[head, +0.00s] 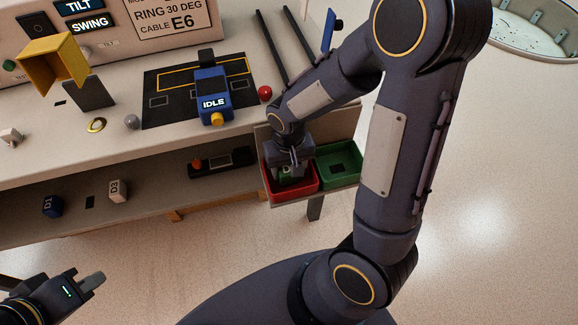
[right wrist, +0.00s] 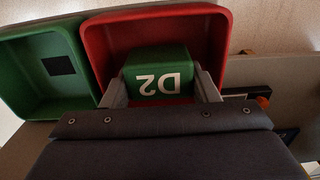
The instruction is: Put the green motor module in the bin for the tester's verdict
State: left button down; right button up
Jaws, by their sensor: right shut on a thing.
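I cannot tell whether the module touches the bin's floor. The green bin (head: 340,163) stands beside the red one, to its right. The blue tester (head: 213,92) reads IDLE. My left gripper (head: 92,283) is at the lower left, away from the bench.
On the lower shelf are a blue block D1 (head: 52,206), a pale block D3 (head: 118,190) and a dark device (head: 220,162) with an orange knob. A red ball-shaped knob (head: 265,92) and a yellow open box (head: 52,62) are above. The floor in front is clear.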

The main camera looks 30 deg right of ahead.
jog(key=shift+f+b, duration=0.35)
jog(key=shift+f, duration=0.2)
jog(key=o, duration=1.3)
jog(key=shift+r, duration=0.15)
notch_tip(320, 180, up, 8)
jog(key=p, duration=0.2)
jog(key=shift+p, duration=0.4)
notch_tip(320, 180, up, 4)
jog(key=p, duration=0.3)
